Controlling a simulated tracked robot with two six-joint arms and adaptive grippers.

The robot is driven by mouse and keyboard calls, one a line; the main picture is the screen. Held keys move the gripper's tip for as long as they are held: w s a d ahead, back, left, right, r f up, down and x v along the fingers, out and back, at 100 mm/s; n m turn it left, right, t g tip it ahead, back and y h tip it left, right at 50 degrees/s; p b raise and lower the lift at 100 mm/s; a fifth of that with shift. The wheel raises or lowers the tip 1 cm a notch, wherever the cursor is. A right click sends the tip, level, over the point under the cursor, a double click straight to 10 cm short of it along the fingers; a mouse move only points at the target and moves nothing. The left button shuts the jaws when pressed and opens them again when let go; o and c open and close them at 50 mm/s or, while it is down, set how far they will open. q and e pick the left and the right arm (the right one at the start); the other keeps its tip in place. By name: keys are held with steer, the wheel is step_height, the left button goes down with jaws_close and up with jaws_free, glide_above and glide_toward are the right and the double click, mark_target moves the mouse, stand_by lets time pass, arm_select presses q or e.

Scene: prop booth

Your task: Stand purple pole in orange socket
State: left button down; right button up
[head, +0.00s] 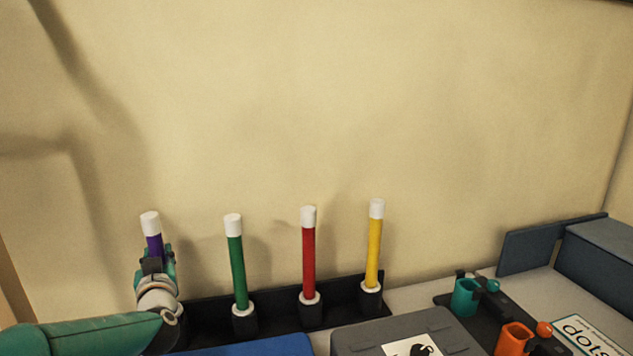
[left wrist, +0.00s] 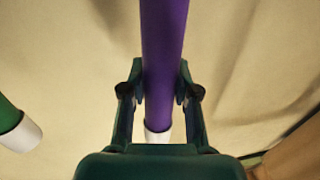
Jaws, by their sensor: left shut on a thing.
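The purple pole (head: 154,246) with a white top stands upright at the left end of the black rack, its top about level with the green pole's. My left gripper (head: 157,263) is shut around its upper part and hides its lower end, so I cannot tell whether it sits in the rack. In the left wrist view the purple pole (left wrist: 163,50) runs between the fingers of my left gripper (left wrist: 160,95), with a white end showing. The orange socket (head: 513,341) is at the lower right, empty as far as I see. My right gripper is not in view.
The black rack (head: 275,308) also holds a green pole (head: 237,270), a red pole (head: 308,262) and a yellow pole (head: 374,255). A teal socket (head: 464,299) stands behind the orange one. A grey case (head: 365,344) lies in front. The wall is close behind.

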mark_target(149, 214)
arm_select(q)
steer(key=shift+r, duration=0.1)
step_height(149, 214, up, 11)
steer(key=shift+r+p, duration=0.2)
steer(key=shift+p, duration=0.95)
step_height(149, 214, up, 7)
steer(key=p, duration=0.3)
steer(key=shift+f, duration=0.2)
step_height(149, 214, down, 7)
steer(key=b, duration=0.3)
steer(key=shift+r, duration=0.1)
step_height(149, 214, down, 14)
steer(key=b, duration=0.2)
steer(key=shift+r, duration=0.15)
